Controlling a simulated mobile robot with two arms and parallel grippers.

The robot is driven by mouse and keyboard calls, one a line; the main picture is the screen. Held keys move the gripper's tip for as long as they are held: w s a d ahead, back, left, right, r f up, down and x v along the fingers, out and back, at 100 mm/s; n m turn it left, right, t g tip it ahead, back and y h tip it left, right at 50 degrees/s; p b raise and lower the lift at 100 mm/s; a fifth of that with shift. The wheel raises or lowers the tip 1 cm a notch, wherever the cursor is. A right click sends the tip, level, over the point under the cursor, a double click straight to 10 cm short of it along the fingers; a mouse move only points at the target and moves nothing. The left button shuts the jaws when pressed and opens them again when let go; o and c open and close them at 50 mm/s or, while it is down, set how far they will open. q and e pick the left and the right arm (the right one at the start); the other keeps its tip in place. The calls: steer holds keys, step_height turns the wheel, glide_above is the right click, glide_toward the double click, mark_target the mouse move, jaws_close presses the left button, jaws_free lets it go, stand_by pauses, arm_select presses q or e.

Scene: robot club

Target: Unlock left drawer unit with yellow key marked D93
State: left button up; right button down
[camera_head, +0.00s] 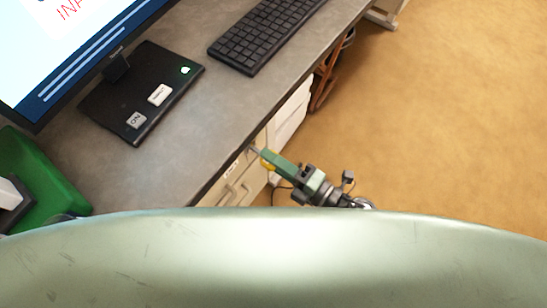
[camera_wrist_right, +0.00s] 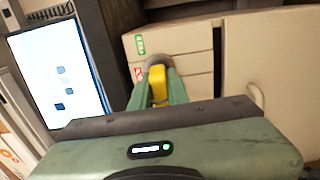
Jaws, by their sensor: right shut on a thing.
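My right gripper (camera_head: 268,156) is shut on the yellow key (camera_head: 266,162), right at the front of a beige drawer unit (camera_head: 240,188) under the desk. In the right wrist view the yellow key (camera_wrist_right: 158,84) sits between the green fingers (camera_wrist_right: 158,90), its far end up against a round grey part (camera_wrist_right: 157,62) on the drawer unit's front (camera_wrist_right: 190,40). I cannot tell how far the key is in the lock, and its marking is not readable. My left gripper is not in view.
The grey desk (camera_head: 200,110) carries a monitor (camera_head: 70,50), a black keyboard (camera_head: 262,35) and a green bin (camera_head: 45,180). A bright screen (camera_wrist_right: 62,75) stands left in the wrist view. Brown floor (camera_head: 430,130) to the right is clear.

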steer(key=shift+p+x, duration=0.35)
steer(key=shift+x, duration=0.55)
stand_by(0.9)
stand_by(0.7)
steer(key=shift+r+m+p, duration=0.1)
steer(key=shift+m+p, duration=0.2)
steer(key=shift+p, duration=0.25)
steer(key=shift+m+p, duration=0.85)
steer(key=shift+m, duration=0.55)
